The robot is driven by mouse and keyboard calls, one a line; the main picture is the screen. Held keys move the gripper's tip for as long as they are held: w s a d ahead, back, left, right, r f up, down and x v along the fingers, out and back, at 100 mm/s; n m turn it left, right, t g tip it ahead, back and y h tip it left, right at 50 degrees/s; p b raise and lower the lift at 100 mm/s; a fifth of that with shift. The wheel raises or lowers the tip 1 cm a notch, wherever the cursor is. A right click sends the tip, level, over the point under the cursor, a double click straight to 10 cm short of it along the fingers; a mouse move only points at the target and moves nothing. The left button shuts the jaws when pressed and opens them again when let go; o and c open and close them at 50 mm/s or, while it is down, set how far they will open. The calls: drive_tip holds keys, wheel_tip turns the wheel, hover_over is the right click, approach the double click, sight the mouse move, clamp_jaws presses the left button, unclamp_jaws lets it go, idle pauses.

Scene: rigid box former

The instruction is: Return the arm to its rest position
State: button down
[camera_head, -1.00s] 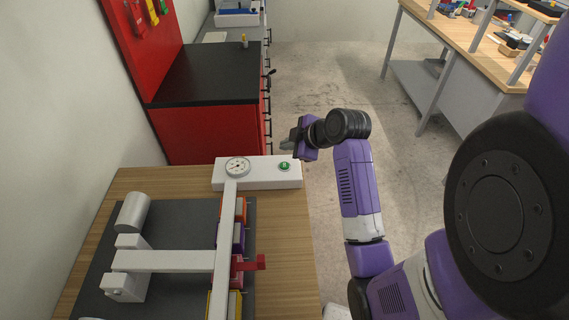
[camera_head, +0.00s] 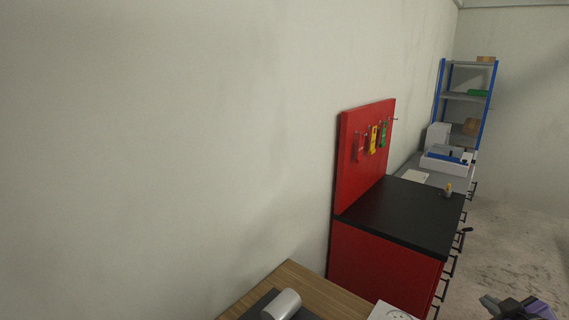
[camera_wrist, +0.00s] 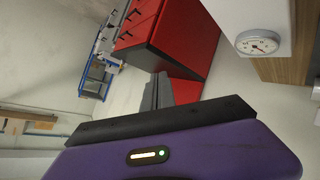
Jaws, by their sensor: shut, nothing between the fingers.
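My gripper (camera_head: 494,303) shows only in part at the lower right edge of the head view, with a purple body and grey fingers. In the wrist view its purple housing fills the bottom, and the dark fingers (camera_wrist: 158,82) stick out past a black bar, shut with nothing held. The gripper is in free air, to the right of the wooden table (camera_head: 305,278) and apart from it. The rest of my arm is out of the head view.
A red cabinet (camera_head: 385,264) with a black top stands beyond the table. A white gauge box (camera_head: 392,313) and a grey cylinder (camera_head: 282,304) sit on the table. The dial (camera_wrist: 257,42) is close at upper right in the wrist view. Floor (camera_head: 510,250) at right is clear.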

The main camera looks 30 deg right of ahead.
drive_tip(key=s+a+m+t+h+b, duration=0.2)
drive_tip(key=a+m+t, duration=0.35)
drive_tip(key=a, duration=1.85)
drive_tip(key=s+a+f+n+y+b, duration=0.1)
drive_tip(key=s+a+y, duration=0.4)
drive_tip(key=a, duration=0.5)
drive_tip(key=s+a+f+n+y, duration=0.3)
drive_tip(key=s+a+n+y, duration=0.2)
drive_tip(key=s+a, duration=0.4)
drive_tip(key=shift+a+f+b, duration=0.25)
drive_tip(key=shift+a+b, duration=0.15)
